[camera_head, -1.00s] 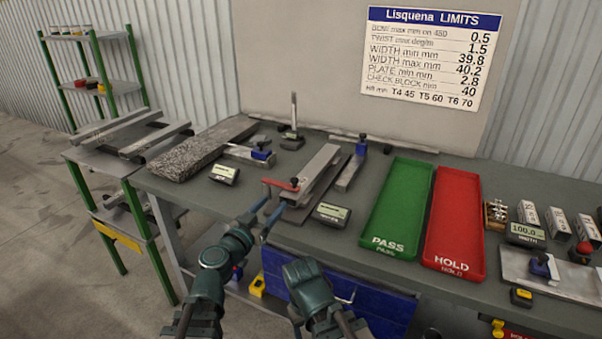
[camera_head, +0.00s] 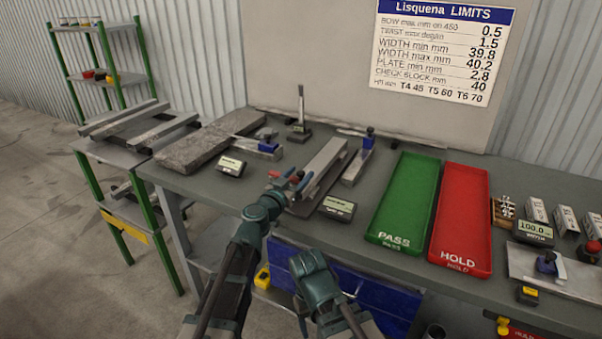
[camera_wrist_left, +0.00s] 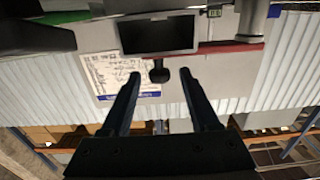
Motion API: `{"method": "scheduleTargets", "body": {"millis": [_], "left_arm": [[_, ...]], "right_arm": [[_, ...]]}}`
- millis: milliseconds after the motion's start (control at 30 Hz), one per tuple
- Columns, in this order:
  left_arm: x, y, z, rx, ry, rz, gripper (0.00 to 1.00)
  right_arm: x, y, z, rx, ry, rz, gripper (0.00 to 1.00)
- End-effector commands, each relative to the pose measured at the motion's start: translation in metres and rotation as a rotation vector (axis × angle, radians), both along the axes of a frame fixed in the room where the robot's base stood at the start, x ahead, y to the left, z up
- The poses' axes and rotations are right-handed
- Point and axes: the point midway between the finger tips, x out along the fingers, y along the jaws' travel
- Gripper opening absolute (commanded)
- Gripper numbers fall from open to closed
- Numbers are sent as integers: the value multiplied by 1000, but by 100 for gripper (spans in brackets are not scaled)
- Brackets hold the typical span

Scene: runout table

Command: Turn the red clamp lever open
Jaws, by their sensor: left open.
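The red clamp lever (camera_head: 274,174) is partly hidden behind my left gripper, at the near end of a grey channel bar (camera_head: 321,160) on the bench. Red shows on both sides of the fingers, so its exact angle is hard to tell. My left gripper (camera_head: 291,181) is open, its fingers at the lever; I cannot tell whether they touch it. In the left wrist view, the open fingers (camera_wrist_left: 160,78) have a small black knob (camera_wrist_left: 160,73) between their tips, and a red bar (camera_wrist_left: 232,47) beyond them. My right arm is low in the head view, its fingers unclear.
A digital readout (camera_head: 337,208) stands just right of the clamp, another (camera_head: 231,166) to its left. A granite slab (camera_head: 205,146) lies behind left. The green PASS tray (camera_head: 402,200) and red HOLD tray (camera_head: 461,220) lie to the right.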

Motion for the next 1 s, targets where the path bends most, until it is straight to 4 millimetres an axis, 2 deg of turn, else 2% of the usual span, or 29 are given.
{"method": "scheduleTargets", "body": {"millis": [133, 500, 567, 800, 867, 1000], "left_arm": [[12, -6, 0, 0, 0, 1, 62], [14, -8, 0, 0, 0, 1, 62], [14, -8, 0, 0, 0, 1, 53], [14, -8, 0, 0, 0, 1, 10], [14, -8, 0, 0, 0, 0, 0], [13, -8, 0, 0, 0, 1, 0]], "right_arm": [[0, 0, 0, 0, 0, 0, 66], [0, 0, 0, 0, 0, 0, 66], [0, 0, 0, 0, 0, 0, 66], [0, 0, 0, 0, 0, 0, 66], [0, 0, 0, 0, 0, 0, 66], [0, 0, 0, 0, 0, 0, 66]]}}
